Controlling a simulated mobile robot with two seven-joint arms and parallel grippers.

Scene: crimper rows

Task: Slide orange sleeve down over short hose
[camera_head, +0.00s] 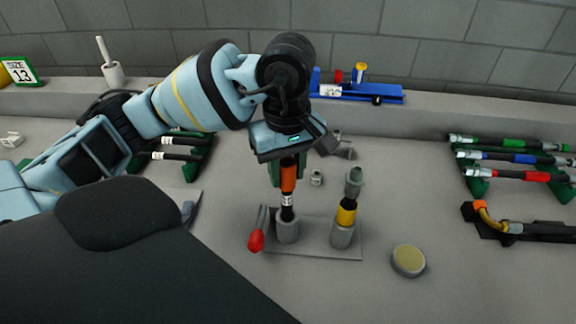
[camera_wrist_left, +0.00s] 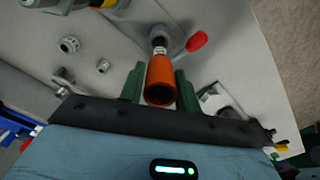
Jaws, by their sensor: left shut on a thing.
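The orange sleeve (camera_head: 288,178) is between the green fingers of my left gripper (camera_head: 288,170). In the left wrist view the sleeve (camera_wrist_left: 160,82) shows its open upper end, with my left gripper (camera_wrist_left: 159,88) closed on its sides. The short hose (camera_head: 287,206), black with a white label, stands upright in a grey holder (camera_head: 288,231) just below the sleeve. The hose's label also shows in the left wrist view (camera_wrist_left: 159,44). The sleeve seems to be around the hose's upper part; how far it overlaps is hidden. My right gripper is not in view.
A yellow-banded hose (camera_head: 346,214) with a grey fitting stands in the right holder on the same plate (camera_head: 315,248). A round disc (camera_head: 408,260) lies right. Hose racks (camera_head: 510,158) stand further right, and a blue device (camera_head: 360,92) stands behind.

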